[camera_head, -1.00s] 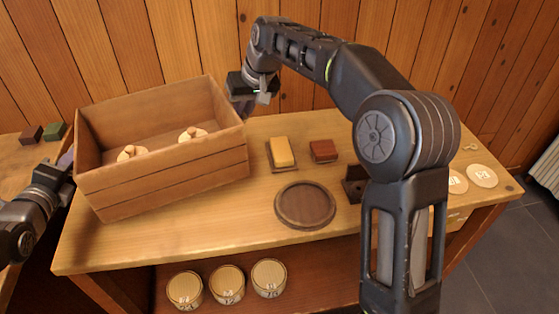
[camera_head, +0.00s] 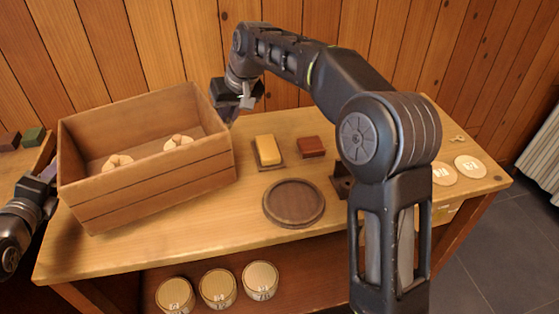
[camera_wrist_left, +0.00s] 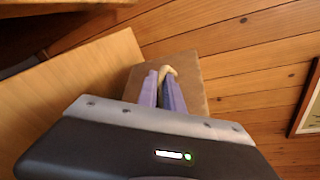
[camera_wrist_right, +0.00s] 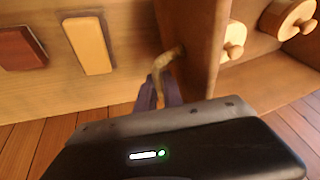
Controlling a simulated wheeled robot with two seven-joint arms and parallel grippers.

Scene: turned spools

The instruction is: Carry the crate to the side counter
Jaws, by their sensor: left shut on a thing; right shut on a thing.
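The wooden crate (camera_head: 150,185) is over the left part of the workbench, holding two turned spools (camera_head: 117,161) (camera_head: 177,142). I cannot tell whether its base touches the top. My left gripper (camera_head: 51,172) is at its left end. In the left wrist view its fingers (camera_wrist_left: 165,90) are shut on a pale curved handle (camera_wrist_left: 168,73). My right gripper (camera_head: 231,112) is at the crate's right end. In the right wrist view its fingers (camera_wrist_right: 160,92) are shut on a handle (camera_wrist_right: 165,64) on the end wall (camera_wrist_right: 190,45). The fingertips are partly hidden in the head view.
The workbench (camera_head: 200,250) also bears a yellow block (camera_head: 267,150), a red-brown block (camera_head: 311,147), a round dark dish (camera_head: 293,203) and pale discs (camera_head: 470,166). Lidded tins (camera_head: 218,288) stand on a lower shelf. Another surface at far left has a green block (camera_head: 33,137).

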